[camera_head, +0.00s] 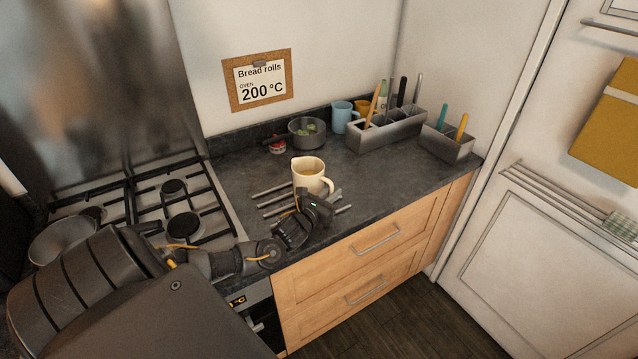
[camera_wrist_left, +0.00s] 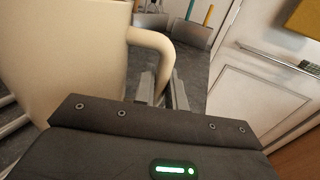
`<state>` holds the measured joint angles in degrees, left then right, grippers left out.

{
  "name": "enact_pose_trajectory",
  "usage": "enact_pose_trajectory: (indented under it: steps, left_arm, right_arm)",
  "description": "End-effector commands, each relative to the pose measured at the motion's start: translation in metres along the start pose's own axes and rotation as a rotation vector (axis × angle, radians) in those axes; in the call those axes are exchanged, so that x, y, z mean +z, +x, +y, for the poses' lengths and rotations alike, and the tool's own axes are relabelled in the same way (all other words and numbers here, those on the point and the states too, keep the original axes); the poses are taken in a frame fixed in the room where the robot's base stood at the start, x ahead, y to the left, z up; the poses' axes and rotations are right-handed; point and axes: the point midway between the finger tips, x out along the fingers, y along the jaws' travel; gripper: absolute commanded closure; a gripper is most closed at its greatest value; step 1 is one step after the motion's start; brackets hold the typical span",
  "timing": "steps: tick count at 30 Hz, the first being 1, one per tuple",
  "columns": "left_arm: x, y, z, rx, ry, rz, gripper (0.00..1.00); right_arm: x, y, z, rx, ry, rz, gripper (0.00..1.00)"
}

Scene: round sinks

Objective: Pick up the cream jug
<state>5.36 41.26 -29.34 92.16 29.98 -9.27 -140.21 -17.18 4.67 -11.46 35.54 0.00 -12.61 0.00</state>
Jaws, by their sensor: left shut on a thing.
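The cream jug (camera_head: 308,170) is upright over thin metal bars on the dark worktop, with something yellowish inside it. My left gripper (camera_head: 323,196) is at the jug's right side and shut on its handle. In the left wrist view the jug's body (camera_wrist_left: 65,60) fills the left side, and its handle (camera_wrist_left: 155,42) curves down between the two fingers (camera_wrist_left: 163,88). My gripper hides the jug's lower part in the head view, so I cannot tell whether its base touches the bars. My right gripper is not in view.
A metal rack (camera_head: 275,190) lies under and around the jug. Behind are a small pot (camera_head: 308,137), a blue mug (camera_head: 341,116) and grey utensil holders (camera_head: 375,136). A gas hob (camera_head: 165,205) with a pan (camera_head: 62,241) is at left. The worktop right of the jug is clear.

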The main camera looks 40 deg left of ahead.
Motion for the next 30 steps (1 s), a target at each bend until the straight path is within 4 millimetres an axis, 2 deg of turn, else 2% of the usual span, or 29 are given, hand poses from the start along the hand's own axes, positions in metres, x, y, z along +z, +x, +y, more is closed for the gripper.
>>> enact_pose_trajectory:
  steps: [11, 20, 30]
  left_arm:
    - [0.010, 0.001, 0.001, 0.000, 0.000, -0.006, 1.00]
    - [0.033, 0.001, 0.000, -0.002, 0.000, -0.007, 1.00]
    - [0.065, -0.014, -0.024, -0.003, -0.002, -0.008, 1.00]
  right_arm:
    - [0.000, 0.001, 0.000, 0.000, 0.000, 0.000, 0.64]
    - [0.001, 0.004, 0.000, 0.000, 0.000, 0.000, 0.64]
    - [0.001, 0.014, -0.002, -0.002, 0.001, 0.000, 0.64]
